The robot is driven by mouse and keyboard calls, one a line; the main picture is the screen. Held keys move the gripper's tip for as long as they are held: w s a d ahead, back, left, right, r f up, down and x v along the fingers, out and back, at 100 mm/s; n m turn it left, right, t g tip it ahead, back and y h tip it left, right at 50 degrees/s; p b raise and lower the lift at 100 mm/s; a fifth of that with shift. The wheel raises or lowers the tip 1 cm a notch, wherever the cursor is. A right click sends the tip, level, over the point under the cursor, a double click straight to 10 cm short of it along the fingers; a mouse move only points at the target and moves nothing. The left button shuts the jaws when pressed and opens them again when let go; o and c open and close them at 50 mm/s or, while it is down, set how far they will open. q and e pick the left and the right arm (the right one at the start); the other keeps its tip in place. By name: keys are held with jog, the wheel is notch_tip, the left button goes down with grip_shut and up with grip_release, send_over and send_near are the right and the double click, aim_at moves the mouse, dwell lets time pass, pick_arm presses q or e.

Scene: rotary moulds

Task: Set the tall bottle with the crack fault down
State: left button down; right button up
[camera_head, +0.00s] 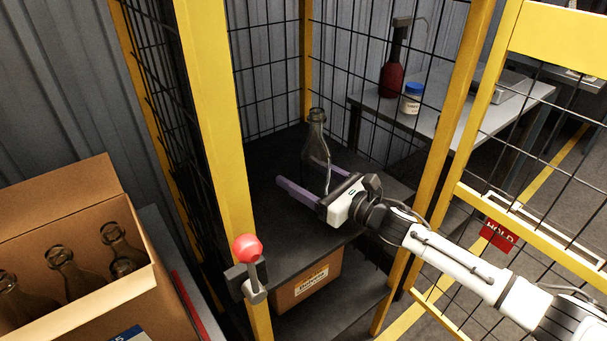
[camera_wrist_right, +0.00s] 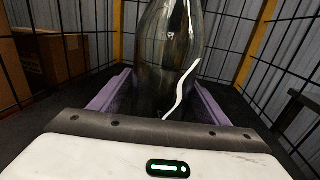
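A tall clear glass bottle (camera_head: 316,145) stands upright on the dark shelf (camera_head: 270,150) inside the yellow-framed mesh cage. A pale jagged crack line runs down its side, plain in the wrist view on the bottle (camera_wrist_right: 165,60). My right gripper (camera_head: 306,174) reaches in from the right, low over the shelf. Its two purple fingers lie on either side of the bottle's lower body, spread apart with what looks like a small gap. The bottle's foot is partly hidden by the gripper. My left gripper is not in view.
An open carton (camera_head: 90,290) with several bottles stands at the left. A red knob (camera_head: 247,248) is on the cage's front post. A labelled box (camera_head: 308,283) sits below the shelf. The open yellow gate (camera_head: 530,230) with a red sign is at right.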

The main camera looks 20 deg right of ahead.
aim_at(326, 187)
jog(key=shift+s, duration=0.1)
jog(key=b+v, duration=0.1)
jog(key=v, duration=1.1)
